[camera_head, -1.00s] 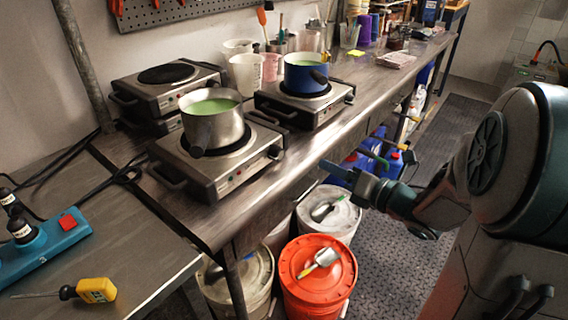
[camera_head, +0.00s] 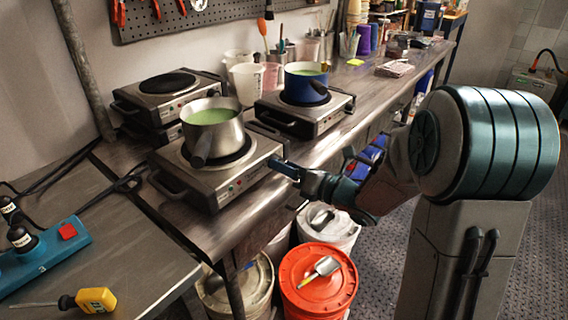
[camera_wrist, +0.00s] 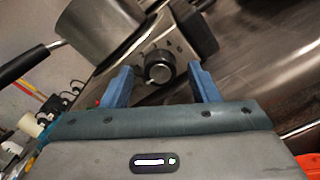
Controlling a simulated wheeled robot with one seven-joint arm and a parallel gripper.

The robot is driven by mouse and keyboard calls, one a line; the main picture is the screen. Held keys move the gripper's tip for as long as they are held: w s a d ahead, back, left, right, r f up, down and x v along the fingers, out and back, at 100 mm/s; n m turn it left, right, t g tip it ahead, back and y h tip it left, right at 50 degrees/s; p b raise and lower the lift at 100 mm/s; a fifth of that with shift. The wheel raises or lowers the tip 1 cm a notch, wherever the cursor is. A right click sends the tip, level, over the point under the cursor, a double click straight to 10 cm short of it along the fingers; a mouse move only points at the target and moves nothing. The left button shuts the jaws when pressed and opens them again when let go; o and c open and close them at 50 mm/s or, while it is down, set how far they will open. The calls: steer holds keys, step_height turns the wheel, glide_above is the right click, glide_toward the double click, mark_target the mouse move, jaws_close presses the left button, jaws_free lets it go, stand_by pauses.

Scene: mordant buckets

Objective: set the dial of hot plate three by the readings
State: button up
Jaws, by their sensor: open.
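The nearest hot plate (camera_head: 205,182) is a steel box on the bench with a steel pot (camera_head: 213,132) of green liquid on its ring. Its dial, a round dark knob (camera_wrist: 159,67) with a bright face, shows in the wrist view on the front panel. My gripper (camera_head: 284,169) is open at the right end of that panel. In the wrist view its two blue fingers (camera_wrist: 160,74) stand on either side of the knob, and contact cannot be told. A second hot plate (camera_head: 318,123) bears a blue pot (camera_head: 305,84). Which plate is number three is not readable.
Another hot plate (camera_head: 170,98) is stacked at the back left. The steel pot's dark handle (camera_head: 200,150) points over the front of the nearest plate. An orange-lidded bucket (camera_head: 300,270) and white-lidded buckets stand below the bench edge. A blue power strip (camera_head: 45,255) lies at left.

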steer(key=shift+w+a, duration=0.4)
steer(key=shift+a, duration=0.1)
steer(key=c, duration=1)
